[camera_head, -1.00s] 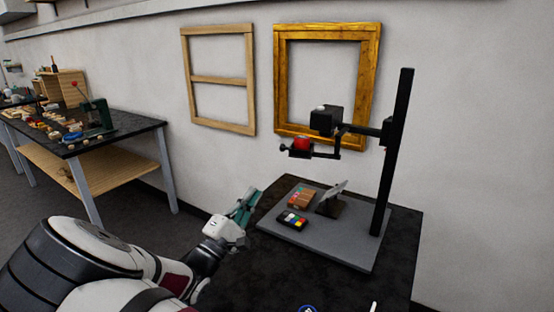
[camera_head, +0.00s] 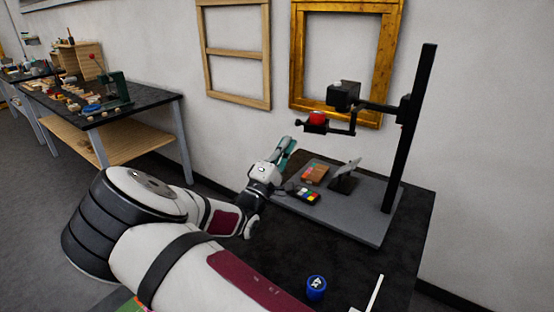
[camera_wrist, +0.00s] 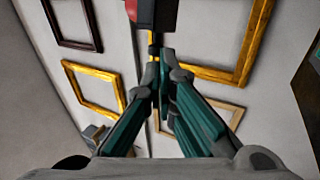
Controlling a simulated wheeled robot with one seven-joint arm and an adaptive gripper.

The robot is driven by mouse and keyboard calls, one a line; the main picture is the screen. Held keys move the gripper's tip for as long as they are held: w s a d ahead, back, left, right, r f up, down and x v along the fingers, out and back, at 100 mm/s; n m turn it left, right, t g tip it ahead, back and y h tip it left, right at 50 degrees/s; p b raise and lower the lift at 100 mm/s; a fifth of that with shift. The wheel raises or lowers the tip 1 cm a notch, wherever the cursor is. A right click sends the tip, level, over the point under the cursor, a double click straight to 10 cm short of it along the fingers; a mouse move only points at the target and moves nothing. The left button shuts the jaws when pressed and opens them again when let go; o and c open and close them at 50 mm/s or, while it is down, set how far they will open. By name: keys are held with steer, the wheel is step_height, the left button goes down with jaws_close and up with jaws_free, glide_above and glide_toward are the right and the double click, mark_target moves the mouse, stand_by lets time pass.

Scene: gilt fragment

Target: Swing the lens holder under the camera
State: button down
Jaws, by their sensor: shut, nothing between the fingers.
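The camera (camera_head: 343,95) is a black box on an arm of the tall black stand (camera_head: 411,130). The lens holder (camera_head: 316,122), black with a red round part on top, hangs on a bracket below and left of the camera, with a small knob at its left end. My gripper (camera_head: 289,147) is shut and empty, its teal fingers pointing up, left of and below the holder in the head view. In the wrist view the fingertips (camera_wrist: 160,65) meet just below the red and black holder (camera_wrist: 152,14). Whether they touch it I cannot tell.
The stand's grey base (camera_head: 355,222) carries a brown block (camera_head: 314,174), a colour chart (camera_head: 305,195) and a tilted plate (camera_head: 348,171). A blue jar (camera_head: 316,287) sits on the black table (camera_head: 290,245). Frames (camera_head: 345,62) hang on the wall behind.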

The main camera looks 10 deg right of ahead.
steer(key=shift+x, duration=2)
steer(key=shift+w, duration=0.1)
steer(key=shift+w+d+m+h, duration=0.1)
steer(key=shift+w+m+h, duration=0.15)
steer(key=shift+m+h, duration=0.05)
steer(key=shift+w+d+g+h+b, duration=0.1)
steer(key=shift+w+g+h+b, duration=0.1)
steer(key=shift+g+h+b, duration=0.25)
